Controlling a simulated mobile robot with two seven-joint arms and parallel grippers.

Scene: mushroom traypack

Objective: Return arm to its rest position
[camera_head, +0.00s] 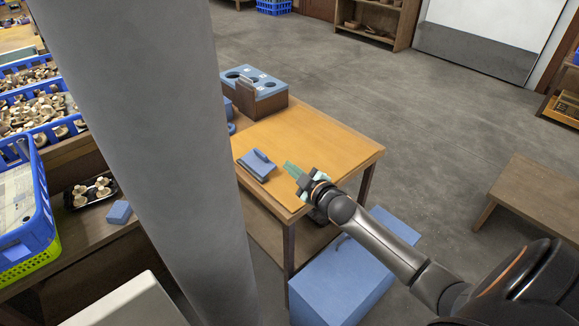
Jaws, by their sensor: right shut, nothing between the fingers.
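My right arm comes in from the lower right. My right gripper (292,169) is over the near right part of the wooden table (330,140), with its greenish fingers together and nothing held. Its tips point up and left, a short way right of a blue block with a raised handle (257,164) on the tabletop. I cannot tell how high above the table the gripper is. My left gripper is not in view.
A blue-topped box with holes (262,88) stands at the table's back left. A large blue box (340,285) is on the floor. A grey column hides the middle left. Blue crates of mushrooms (40,140) and a black tray (75,201) are at left.

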